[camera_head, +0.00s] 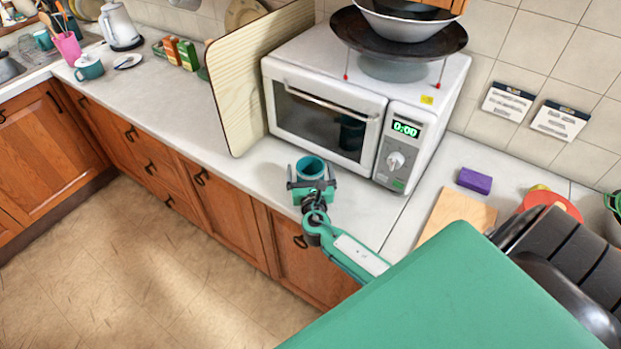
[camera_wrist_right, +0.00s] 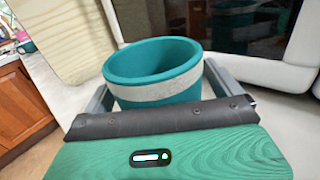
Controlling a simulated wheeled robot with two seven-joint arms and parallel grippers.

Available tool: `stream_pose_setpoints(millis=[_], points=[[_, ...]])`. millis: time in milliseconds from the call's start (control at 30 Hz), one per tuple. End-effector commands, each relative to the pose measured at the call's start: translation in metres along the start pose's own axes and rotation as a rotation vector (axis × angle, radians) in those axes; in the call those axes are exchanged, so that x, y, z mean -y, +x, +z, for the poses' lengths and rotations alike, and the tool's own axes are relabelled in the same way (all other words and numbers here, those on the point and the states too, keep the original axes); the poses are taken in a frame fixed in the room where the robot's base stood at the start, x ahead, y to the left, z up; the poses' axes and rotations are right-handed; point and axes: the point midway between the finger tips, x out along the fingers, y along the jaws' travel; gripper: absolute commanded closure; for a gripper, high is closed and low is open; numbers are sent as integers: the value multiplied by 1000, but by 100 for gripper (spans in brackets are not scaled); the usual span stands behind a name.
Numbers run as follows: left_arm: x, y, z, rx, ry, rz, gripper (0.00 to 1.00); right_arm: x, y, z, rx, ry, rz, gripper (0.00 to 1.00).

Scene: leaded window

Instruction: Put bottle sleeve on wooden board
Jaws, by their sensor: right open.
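The bottle sleeve (camera_head: 311,168) is a teal, open-topped cup shape standing upright on the counter in front of the microwave. In the right wrist view the sleeve (camera_wrist_right: 155,72) shows a pale grey band below its rim. My right gripper (camera_head: 312,184) is open, with one finger on either side of the sleeve; I cannot tell whether they touch it. The sleeve's lower part is hidden behind the gripper. A light wooden board (camera_head: 455,214) lies flat on the counter to the right, partly hidden by a teal part of mine. My left gripper is not in view.
A microwave (camera_head: 325,118) stands just behind the sleeve, with a wide dark pan on top. A tall pale ribbed board (camera_head: 245,75) leans at its left. A purple block (camera_head: 475,181) and a red round item (camera_head: 553,204) lie near the wooden board. Dark rack-like items stand at the right.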

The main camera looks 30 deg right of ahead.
Motion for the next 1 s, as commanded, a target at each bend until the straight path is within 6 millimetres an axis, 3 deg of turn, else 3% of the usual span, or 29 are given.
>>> stream_pose_setpoints(millis=[133,300,400,733,1000], points=[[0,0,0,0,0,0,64,0,0,0,0,0,0,8],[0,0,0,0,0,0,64,0,-1,0,0,0,0,42],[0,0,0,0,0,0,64,0,-1,0,0,0,0,57],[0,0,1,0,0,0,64,0,-1,10,2,2,0,57],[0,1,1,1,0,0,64,0,0,64,5,3,1,57]])
